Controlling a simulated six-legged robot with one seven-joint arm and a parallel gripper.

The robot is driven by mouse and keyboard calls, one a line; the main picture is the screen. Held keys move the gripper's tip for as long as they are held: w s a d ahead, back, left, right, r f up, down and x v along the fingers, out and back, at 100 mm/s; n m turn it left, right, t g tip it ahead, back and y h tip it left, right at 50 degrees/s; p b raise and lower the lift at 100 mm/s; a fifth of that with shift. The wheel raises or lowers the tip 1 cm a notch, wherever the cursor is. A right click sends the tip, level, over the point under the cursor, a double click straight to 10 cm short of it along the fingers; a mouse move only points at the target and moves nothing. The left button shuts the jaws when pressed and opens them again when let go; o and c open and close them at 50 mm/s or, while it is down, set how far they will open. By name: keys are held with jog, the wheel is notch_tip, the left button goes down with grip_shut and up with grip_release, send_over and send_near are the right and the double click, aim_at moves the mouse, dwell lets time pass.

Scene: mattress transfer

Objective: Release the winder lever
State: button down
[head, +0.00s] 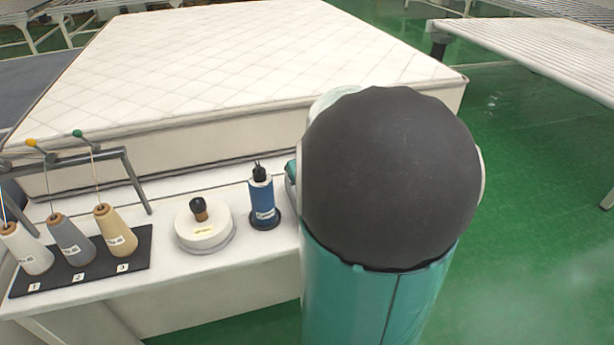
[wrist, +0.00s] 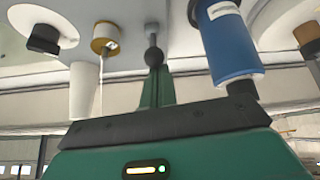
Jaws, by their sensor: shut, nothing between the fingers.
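In the wrist view, a lever (wrist: 152,30) with a grey rod and a dark ball end hangs in the upper middle. My gripper (wrist: 155,72) shows below it, its green fingers together with nothing between them. The fingertips are right by the ball; I cannot tell whether they touch it. Beside the lever is a brass-coloured bobbin (wrist: 104,32) with a white thread running from it. In the head view my own arm covers the lever and gripper; only a bit of a teal part (head: 292,172) shows at its left edge.
A blue spool (head: 263,202) stands left of my arm, near a white round lid (head: 204,234) with a dark knob. Cones (head: 117,238) stand on a black mat (head: 137,268) at left. A mattress (head: 240,50) lies behind. Green floor (head: 520,220) is open at right.

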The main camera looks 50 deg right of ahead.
jog(key=shift+s+a+r, duration=0.1)
jog(key=shift+s+a, duration=0.1)
jog(key=shift+s, duration=0.3)
jog(key=shift+a+f, duration=0.15)
jog(key=shift+f, duration=0.05)
jog(key=shift+s, duration=0.15)
jog(key=shift+s+a+f, duration=0.1)
jog(key=shift+s+f, duration=0.1)
jog(key=shift+r, duration=0.1)
